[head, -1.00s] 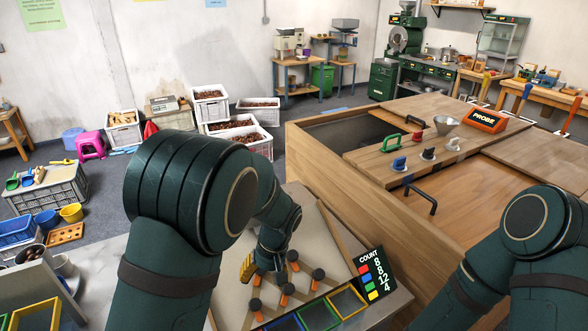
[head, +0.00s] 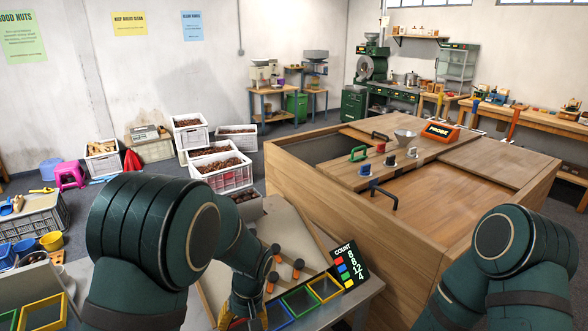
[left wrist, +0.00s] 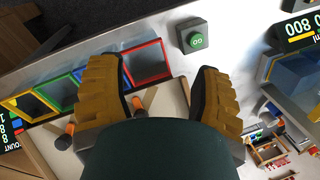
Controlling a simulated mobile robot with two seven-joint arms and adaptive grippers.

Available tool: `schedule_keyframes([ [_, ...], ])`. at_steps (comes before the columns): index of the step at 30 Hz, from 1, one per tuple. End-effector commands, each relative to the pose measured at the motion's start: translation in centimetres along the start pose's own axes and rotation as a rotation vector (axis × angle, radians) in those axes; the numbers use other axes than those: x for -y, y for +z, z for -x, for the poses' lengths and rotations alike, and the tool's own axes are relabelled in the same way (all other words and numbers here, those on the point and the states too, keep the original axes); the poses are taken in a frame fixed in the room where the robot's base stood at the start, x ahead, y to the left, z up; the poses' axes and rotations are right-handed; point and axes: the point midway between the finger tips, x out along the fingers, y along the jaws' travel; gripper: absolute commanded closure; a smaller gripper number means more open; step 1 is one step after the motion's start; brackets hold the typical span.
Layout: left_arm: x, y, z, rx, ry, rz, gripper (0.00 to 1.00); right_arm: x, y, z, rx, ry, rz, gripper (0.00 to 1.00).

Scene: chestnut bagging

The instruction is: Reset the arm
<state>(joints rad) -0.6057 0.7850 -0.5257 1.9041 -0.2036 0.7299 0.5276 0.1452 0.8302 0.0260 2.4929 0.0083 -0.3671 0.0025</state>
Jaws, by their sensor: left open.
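My left arm (head: 150,235) reaches in from the left of the head view, over the grey table with the sloped board. My left gripper (head: 243,322) is at the bottom edge of that view, partly cut off. In the left wrist view its two yellow ridged fingers (left wrist: 158,95) are spread apart with nothing held between them. My right arm (head: 510,250) shows at the lower right of the head view; its gripper is out of frame.
Colour-edged square frames (head: 324,287) line the board's edge beside orange pegs with dark caps (head: 298,268) and a COUNT sign (head: 349,266). A green button block (left wrist: 194,38) stands on the table. The large wooden bench (head: 345,215) lies to the right. White crates of chestnuts (head: 222,176) stand behind.

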Motion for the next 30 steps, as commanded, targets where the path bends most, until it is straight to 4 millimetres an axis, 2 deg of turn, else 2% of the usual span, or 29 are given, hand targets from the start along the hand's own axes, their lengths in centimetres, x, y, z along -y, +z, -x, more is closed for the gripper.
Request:
schedule_keyframes([
  [1,0.0,0.5,-2.2,0.012,0.029,-0.006,0.35,-0.2,0.1,-0.6,0.001,0.000,0.000,0.53],
  [8,-1.0,3.7,-9.8,0.017,0.198,-0.050,0.35,-0.7,0.4,-2.2,0.004,0.002,0.002,0.53],
  [12,-1.8,7.0,-14.8,-0.003,0.330,-0.056,0.35,-1.2,0.8,-3.5,0.009,0.004,0.002,0.53],
  [15,-2.5,9.5,-17.5,-0.043,0.424,-0.046,0.35,-1.6,1.0,-4.6,0.012,0.005,0.003,0.53],
  [18,-2.9,11.4,-18.9,-0.091,0.489,-0.028,0.35,-1.9,1.2,-5.4,0.014,0.006,0.004,0.53],
  [21,-3.0,12.6,-19.5,-0.132,0.526,-0.013,0.35,-2.0,1.3,-5.8,0.015,0.007,0.005,0.53],
  [30,-3.0,13.2,-19.5,-0.173,0.548,0.000,0.35,-2.0,1.3,-6.0,0.016,0.007,0.005,0.53],
])
